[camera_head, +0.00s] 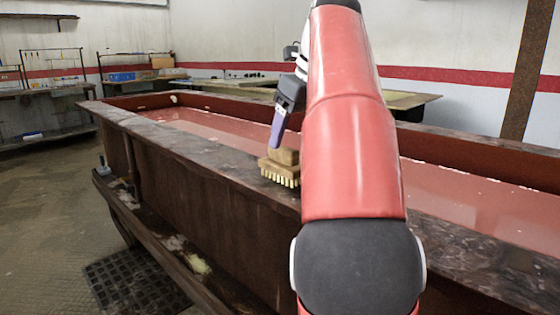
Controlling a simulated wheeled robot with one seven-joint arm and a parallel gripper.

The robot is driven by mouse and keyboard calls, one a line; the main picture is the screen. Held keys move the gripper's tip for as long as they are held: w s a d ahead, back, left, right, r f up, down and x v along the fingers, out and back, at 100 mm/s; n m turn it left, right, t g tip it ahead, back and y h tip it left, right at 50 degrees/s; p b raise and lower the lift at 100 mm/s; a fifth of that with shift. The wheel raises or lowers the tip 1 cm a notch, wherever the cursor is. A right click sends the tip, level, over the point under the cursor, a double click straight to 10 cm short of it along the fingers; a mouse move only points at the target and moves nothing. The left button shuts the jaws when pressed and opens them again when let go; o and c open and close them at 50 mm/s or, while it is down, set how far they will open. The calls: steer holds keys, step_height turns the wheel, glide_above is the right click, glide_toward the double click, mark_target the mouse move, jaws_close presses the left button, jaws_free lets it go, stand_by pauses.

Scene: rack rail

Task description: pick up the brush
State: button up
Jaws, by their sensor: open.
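The brush (278,170) has a brown wooden body and pale bristles that point down. It rests on the near rim of the long rusty trough, just left of my red arm. My gripper (277,140) is at the brush's top, with a purple-grey finger pointing down beside its upper block. Only one finger shows clearly; the other is hidden or lined up behind it. The gripper is open, and I cannot tell whether it touches the brush. My arm covers the area right of the brush.
The trough's dark flat rim (200,147) runs diagonally from back left to front right. Reddish liquid or a reddish floor (460,190) lies inside it. A lower ledge (150,230) runs along its outer side. Shelves with boxes (122,76) stand at the back left. The left floor is mostly clear.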

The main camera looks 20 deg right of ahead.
mark_target(287, 149)
steer(key=x, duration=0.2)
steer(key=b+x, duration=0.1)
steer(key=x, duration=0.1)
steer(key=s+b+x, duration=0.1)
steer(key=shift+w+a+f, duration=0.15)
steer(key=shift+a+f, duration=0.3)
steer(key=shift+f, duration=0.05)
steer(key=shift+w+f, duration=0.2)
steer(key=shift+f, duration=0.2)
steer(key=c, duration=1.1)
